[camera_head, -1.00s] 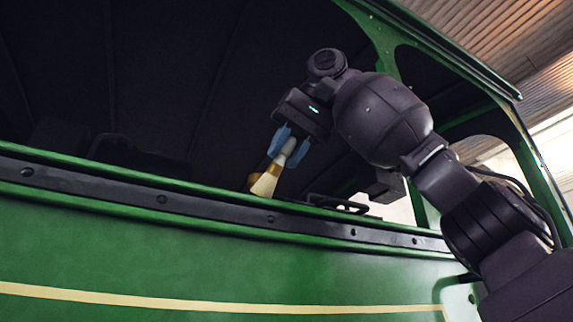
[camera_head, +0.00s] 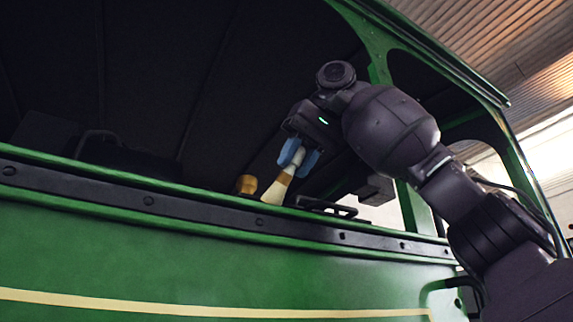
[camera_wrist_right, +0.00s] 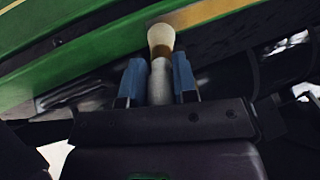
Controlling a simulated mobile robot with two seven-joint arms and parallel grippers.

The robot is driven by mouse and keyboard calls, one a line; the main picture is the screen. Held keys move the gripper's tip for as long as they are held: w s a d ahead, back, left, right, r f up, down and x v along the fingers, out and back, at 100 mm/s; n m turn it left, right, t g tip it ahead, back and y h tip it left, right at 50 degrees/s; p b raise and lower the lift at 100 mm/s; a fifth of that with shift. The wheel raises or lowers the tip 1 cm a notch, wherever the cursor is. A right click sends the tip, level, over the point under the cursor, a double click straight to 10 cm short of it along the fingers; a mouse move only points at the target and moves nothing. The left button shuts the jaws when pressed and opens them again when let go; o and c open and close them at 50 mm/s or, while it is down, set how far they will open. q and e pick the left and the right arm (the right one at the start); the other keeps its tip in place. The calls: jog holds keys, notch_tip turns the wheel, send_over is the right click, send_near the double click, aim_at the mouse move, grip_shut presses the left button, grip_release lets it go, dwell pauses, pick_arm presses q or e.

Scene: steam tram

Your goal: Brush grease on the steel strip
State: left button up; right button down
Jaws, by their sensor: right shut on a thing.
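The steel strip (camera_head: 200,207) is a long dark band with round rivet heads along the top of the green side panel. My right gripper (camera_head: 300,157) is shut on the handle of a brush (camera_head: 285,180), which has pale bristles and a gold ferrule. The bristles point down at the strip's upper edge; contact is unclear. The wrist view shows the brush (camera_wrist_right: 160,45) between the blue fingers (camera_wrist_right: 159,82). My left gripper is out of view.
A gold-coloured round object (camera_head: 246,184) stands behind the ledge, just left of the brush. A dark handle-like rail (camera_head: 325,207) lies right of the brush. A green post (camera_head: 412,207) stands at right. The dark interior is open above the ledge.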

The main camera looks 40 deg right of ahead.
jog(key=shift+w+a+f, duration=0.1)
jog(key=shift+w+a, duration=0.15)
jog(key=shift+a, duration=0.7)
jog(key=shift+w+a, duration=0.2)
jog(key=shift+a, duration=0.7)
notch_tip(320, 180, up, 6)
